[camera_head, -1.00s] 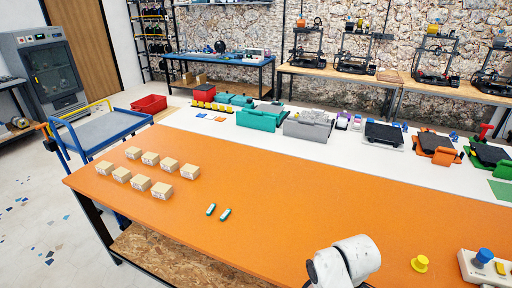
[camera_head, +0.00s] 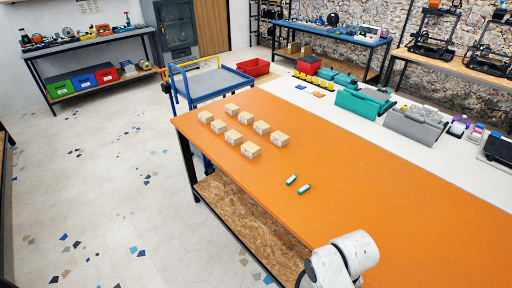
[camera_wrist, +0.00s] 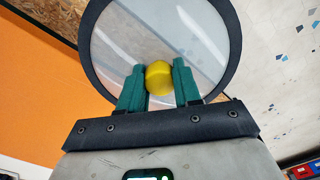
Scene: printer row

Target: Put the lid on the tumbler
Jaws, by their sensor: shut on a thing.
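The lid (camera_wrist: 205,45) is a clear round disc with a dark rim and a yellow knob (camera_wrist: 159,82) at its middle. It fills the upper part of the wrist view. My gripper (camera_wrist: 158,76) has green fingers shut on the yellow knob, one on each side. The lid is held off any surface, with the orange table top and floor showing past it. In the head view only a white part of my arm shows at the bottom; the gripper and lid are out of that picture. I see no tumbler in either view now.
The orange table (camera_head: 345,170) holds several small cardboard boxes (camera_head: 250,150) and two small green-and-white items (camera_head: 304,189). A blue cart (camera_head: 212,83) stands at its far left end. A grey workbench (camera_head: 88,42) stands at the back left. The floor (camera_head: 90,190) on the left is open.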

